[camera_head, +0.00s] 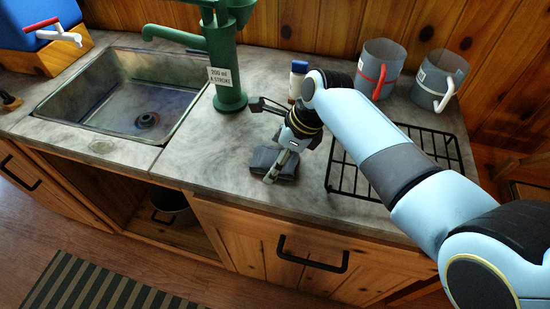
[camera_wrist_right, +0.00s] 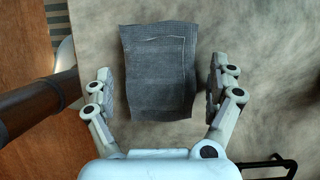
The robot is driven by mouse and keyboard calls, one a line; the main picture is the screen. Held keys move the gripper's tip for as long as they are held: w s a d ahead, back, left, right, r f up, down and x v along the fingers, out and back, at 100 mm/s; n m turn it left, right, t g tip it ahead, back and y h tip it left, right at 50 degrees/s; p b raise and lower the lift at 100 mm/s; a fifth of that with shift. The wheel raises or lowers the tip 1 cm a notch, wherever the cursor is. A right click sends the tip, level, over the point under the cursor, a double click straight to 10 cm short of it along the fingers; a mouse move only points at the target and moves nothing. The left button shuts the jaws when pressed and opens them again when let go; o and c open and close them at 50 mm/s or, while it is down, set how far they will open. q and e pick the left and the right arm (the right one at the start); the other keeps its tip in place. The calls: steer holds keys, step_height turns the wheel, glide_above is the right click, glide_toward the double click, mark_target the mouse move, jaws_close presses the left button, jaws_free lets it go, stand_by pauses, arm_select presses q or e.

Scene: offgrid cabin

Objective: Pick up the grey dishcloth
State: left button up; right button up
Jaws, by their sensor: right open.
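The grey dishcloth (camera_head: 286,166) lies folded on the stone counter, near its front edge, between the green pump and the black rack. My right gripper (camera_head: 272,180) is over it in the head view and hides part of it. In the right wrist view the dishcloth (camera_wrist_right: 159,70) lies between the two spread fingers of my right gripper (camera_wrist_right: 161,85), with a gap on each side. The gripper is open and holds nothing. Whether the fingertips touch the counter cannot be told. My left gripper is not in view.
A green hand pump (camera_head: 228,65) stands by the metal sink (camera_head: 75,115). A black wire rack (camera_head: 338,178) lies right of the cloth. A drawer handle (camera_head: 312,262) juts out below the counter front.

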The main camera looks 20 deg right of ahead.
steer(key=c, duration=1.1)
steer(key=shift+s, duration=0.1)
steer(key=shift+c, duration=0.2)
